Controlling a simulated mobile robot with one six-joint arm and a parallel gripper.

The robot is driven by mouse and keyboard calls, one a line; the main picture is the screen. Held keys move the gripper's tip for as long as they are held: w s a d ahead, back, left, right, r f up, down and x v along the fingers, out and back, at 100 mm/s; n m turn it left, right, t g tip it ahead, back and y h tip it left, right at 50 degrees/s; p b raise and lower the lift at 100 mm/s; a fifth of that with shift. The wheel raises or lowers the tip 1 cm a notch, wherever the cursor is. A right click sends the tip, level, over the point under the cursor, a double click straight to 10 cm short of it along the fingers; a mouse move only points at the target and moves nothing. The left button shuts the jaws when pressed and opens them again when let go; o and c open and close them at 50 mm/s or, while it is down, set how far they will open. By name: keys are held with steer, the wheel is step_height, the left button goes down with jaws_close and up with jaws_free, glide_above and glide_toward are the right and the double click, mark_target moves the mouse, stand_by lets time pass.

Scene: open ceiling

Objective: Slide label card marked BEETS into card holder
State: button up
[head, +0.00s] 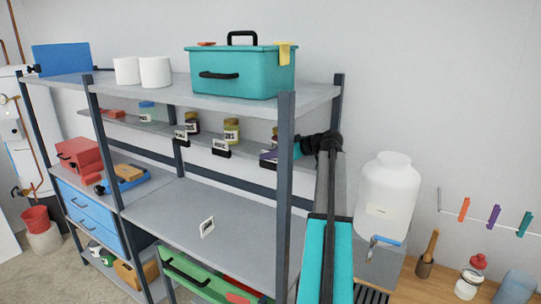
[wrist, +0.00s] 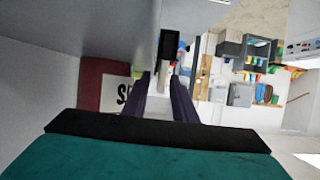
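My gripper (wrist: 165,88) has two purple fingers, which stand apart in the wrist view with a pale gap between them. A black holder-like piece (wrist: 168,50) shows just beyond the fingertips. In the head view the fingers (head: 267,153) are partly hidden behind the shelf post, close to the right-hand black card holder (head: 268,163). Two other card holders, on the left (head: 181,135) and in the middle (head: 220,148), carry white cards. A loose white card (head: 207,227) with dark print is at the middle shelf's front; its word is too small to read.
A dark red jar (wrist: 103,85) with a partly hidden label is left of the fingers. Other jars (head: 231,130) stand behind the holders. The front post (head: 285,190) is close to my arm. A teal toolbox (head: 240,75) sits on top. The middle shelf (head: 165,205) is mostly clear.

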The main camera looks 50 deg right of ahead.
steer(key=shift+r, duration=0.15)
steer(key=shift+s, duration=0.25)
steer(key=b+v, duration=0.4)
steer(key=v, duration=0.7)
steer(key=shift+s, duration=0.3)
steer(key=shift+w+d, duration=0.1)
steer(key=p+x, duration=0.3)
steer(key=x, duration=0.7)
steer(key=shift+r+p, duration=0.2)
steer(key=shift+p, duration=0.2)
steer(key=shift+x, duration=0.85)
